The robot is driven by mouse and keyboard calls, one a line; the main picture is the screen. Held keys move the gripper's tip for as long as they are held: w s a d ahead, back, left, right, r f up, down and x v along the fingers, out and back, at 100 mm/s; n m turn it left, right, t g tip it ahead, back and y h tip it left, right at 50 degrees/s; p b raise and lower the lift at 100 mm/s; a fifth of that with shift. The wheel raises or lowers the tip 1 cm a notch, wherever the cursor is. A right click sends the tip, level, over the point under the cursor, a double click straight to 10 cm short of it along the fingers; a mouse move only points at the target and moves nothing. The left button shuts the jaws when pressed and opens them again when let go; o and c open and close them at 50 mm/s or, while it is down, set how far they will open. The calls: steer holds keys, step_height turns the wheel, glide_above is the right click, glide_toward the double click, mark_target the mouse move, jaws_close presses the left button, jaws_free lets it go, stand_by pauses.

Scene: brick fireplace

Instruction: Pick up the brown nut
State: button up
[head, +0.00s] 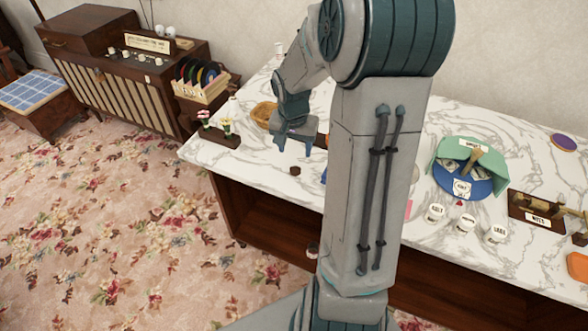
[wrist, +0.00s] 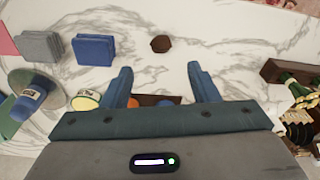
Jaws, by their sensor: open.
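The brown nut (wrist: 161,44) is a small dark brown lump lying on the white marble top. In the wrist view it lies beyond my fingertips, roughly midway between their lines. It also shows in the head view (head: 295,170), near the front edge of the top. My gripper (head: 295,147) points downward above the marble, with the nut lower in the picture. In the wrist view my gripper (wrist: 160,74) has its two blue fingers spread apart with nothing between the tips.
In the wrist view, a blue block (wrist: 93,50) and a grey block (wrist: 41,46) lie left of the nut. A stand with flowers (head: 219,136) is left of my gripper in the head view. Bare marble surrounds the nut.

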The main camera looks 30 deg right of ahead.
mark_target(295, 168)
steer(key=f, duration=0.6)
steer(key=w+f, duration=0.1)
steer(key=f, duration=0.2)
steer(key=shift+d+f, duration=0.35)
steer(key=c, duration=1.1)
steer(key=shift+o, duration=0.2)
